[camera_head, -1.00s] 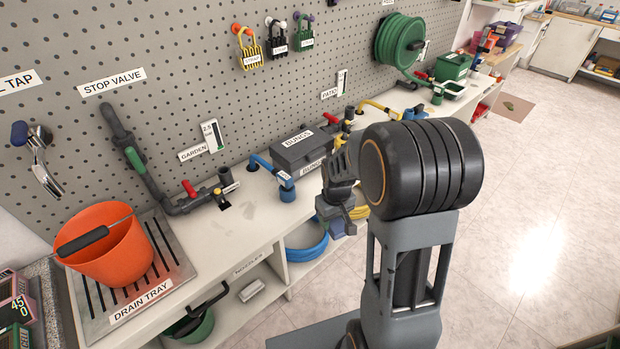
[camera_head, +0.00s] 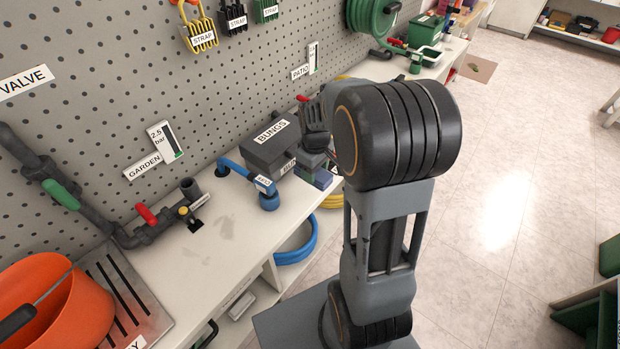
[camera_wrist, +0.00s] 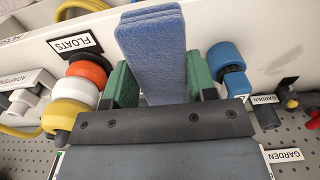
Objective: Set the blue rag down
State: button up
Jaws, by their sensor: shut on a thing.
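The blue rag (camera_wrist: 155,50) is a folded strip between the two green fingers of my gripper (camera_wrist: 158,78) in the wrist view. My gripper is shut on it, and the rag's far end sticks out past the fingers. In the head view my gripper (camera_head: 313,163) is by the bench's front edge, just right of the dark bungs box. A small part of the blue rag (camera_head: 323,179) shows there. My arm hides part of this area, and I cannot tell whether the rag touches the bench.
The bungs box (camera_head: 270,142) and a blue hose fitting (camera_head: 268,198) are close to my gripper. Orange, white and yellow floats (camera_wrist: 85,92) are left of the rag in the wrist view. The white bench top (camera_head: 215,235) is clear left of the blue fitting.

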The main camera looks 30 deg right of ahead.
send_over(310, 187)
notch_tip(310, 187, down, 5)
jog(key=shift+s+f, duration=0.1)
jog(key=shift+f+b, duration=0.3)
jog(key=shift+f, duration=1.2)
jog(key=shift+f, duration=0.25)
jog(key=o, duration=1)
jog(key=shift+r, duration=0.1)
